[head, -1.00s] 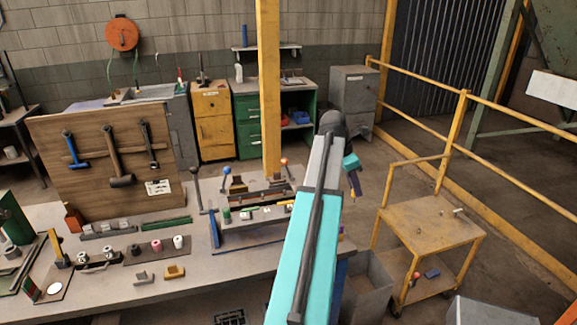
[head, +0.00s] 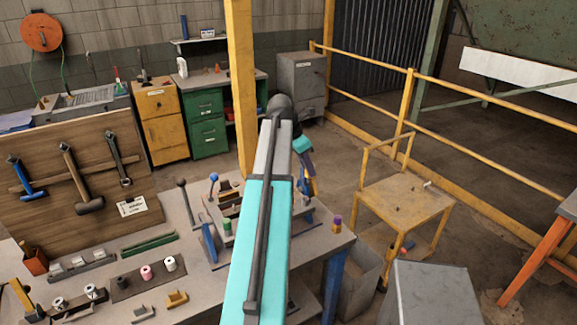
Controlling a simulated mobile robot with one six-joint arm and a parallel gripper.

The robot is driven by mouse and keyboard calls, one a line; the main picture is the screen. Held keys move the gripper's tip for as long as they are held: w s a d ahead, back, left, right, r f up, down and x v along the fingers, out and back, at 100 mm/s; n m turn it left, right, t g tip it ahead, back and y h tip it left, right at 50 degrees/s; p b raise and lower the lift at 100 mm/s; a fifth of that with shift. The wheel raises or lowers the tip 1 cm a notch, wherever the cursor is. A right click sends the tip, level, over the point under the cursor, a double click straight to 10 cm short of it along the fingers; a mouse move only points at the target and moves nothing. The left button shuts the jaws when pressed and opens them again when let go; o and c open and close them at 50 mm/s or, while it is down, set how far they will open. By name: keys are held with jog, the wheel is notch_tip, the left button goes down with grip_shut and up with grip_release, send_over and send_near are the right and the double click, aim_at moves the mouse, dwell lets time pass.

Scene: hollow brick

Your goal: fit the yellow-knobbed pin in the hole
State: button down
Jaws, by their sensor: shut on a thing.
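My gripper (head: 309,184) hangs below the teal wrist at the far end of my arm, above the right end of the workbench. It is small and partly hidden by the arm. A yellow bit, seemingly the yellow-knobbed pin (head: 312,187), shows at the fingertips, and the jaws are shut on it. The pin's shaft cannot be made out. No hole can be made out; fixtures on the bench (head: 227,202) are partly covered by my arm.
The grey workbench (head: 195,275) carries a blue-knobbed lever (head: 213,178), a purple piece with an orange top (head: 337,223), and several small parts. A tool board (head: 90,215) stands left. A yellow cart (head: 405,205) and grey bin (head: 360,280) are at right. A yellow post (head: 240,90) rises behind.

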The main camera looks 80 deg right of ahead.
jog(key=shift+w, duration=0.35)
jog(key=shift+w+f, duration=0.1)
jog(key=shift+f, duration=0.15)
jog(key=shift+f+b, duration=2.05)
jog(key=shift+f, duration=0.5)
jog(key=shift+r, duration=0.1)
jog(key=shift+f, duration=1.95)
jog(key=c, duration=1.5)
grip_release()
jog(key=shift+o, duration=0.2)
jog(key=shift+r, duration=0.1)
jog(key=b+v, duration=0.4)
jog(key=v, duration=0.9)
jog(key=shift+r, duration=0.2)
